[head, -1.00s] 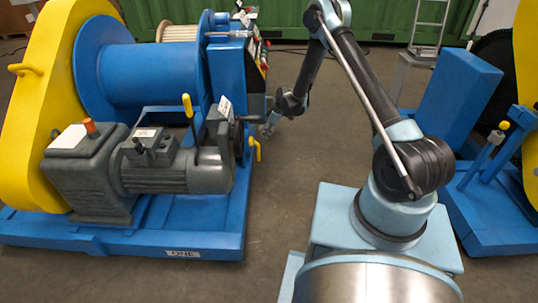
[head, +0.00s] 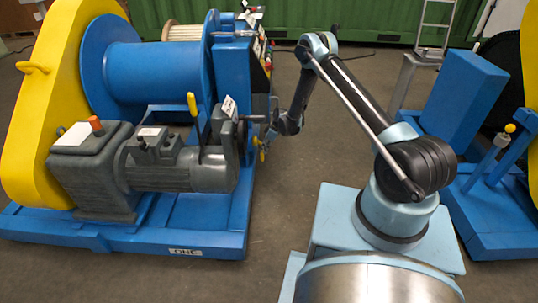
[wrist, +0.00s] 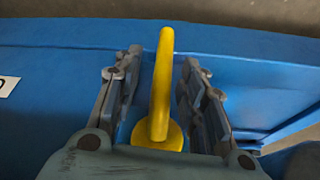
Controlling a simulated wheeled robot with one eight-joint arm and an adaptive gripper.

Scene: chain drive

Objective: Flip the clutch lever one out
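The winch marked ONE (head: 186,252) stands at the left in the head view. A yellow lever (wrist: 162,85) on its blue frame (wrist: 75,55) fills the middle of the wrist view, rising from a round yellow base. My gripper (wrist: 158,75) is open, with one finger on each side of this lever and gaps visible between. In the head view my gripper (head: 264,142) is at the winch's right side, and only a small yellow part of that lever shows there. Another yellow-handled lever (head: 192,104) stands upright behind the grey motor.
The grey motor and gearbox (head: 175,170) and blue drum (head: 145,75) are left of my gripper. A second blue machine (head: 460,100) stands at the far right. Bare floor (head: 285,200) lies between the winch and my base.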

